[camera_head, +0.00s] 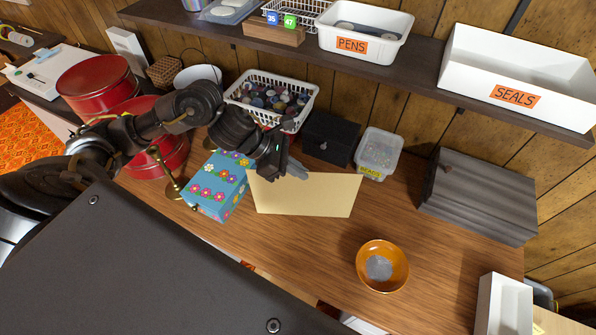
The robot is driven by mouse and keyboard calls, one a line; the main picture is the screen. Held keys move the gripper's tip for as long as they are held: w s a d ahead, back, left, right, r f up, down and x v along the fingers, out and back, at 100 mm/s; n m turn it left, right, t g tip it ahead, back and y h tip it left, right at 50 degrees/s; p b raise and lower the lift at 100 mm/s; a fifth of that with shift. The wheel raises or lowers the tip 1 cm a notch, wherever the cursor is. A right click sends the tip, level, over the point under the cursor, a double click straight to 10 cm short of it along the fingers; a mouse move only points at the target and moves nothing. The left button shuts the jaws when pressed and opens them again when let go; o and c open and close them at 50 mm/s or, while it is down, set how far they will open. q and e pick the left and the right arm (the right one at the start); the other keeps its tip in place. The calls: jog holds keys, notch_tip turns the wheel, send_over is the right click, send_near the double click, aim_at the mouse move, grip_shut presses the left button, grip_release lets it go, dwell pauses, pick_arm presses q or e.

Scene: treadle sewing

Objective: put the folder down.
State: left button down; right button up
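A flat cream folder (312,197) is over the wooden table, in the middle of the head view. My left gripper (288,173) is at the folder's far edge, its fingers overlapping that edge in the picture. I cannot tell whether the fingers are closed on the folder or only beside it, or whether the folder rests fully on the wood. My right gripper is not in view.
A blue flowered box (217,186) is close at the folder's left. Behind are a white basket (243,82), a black box (329,139) and a clear tub (379,151). An orange bowl (382,266) stands in front right. Bare wood (300,245) lies in front.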

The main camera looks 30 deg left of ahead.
pick_arm(q)
jog(key=shift+r, duration=0.15)
jog(key=shift+d+f, duration=0.1)
jog(key=shift+f, duration=0.15)
jog(key=c, duration=2)
grip_release()
jog(key=shift+o, duration=1.6)
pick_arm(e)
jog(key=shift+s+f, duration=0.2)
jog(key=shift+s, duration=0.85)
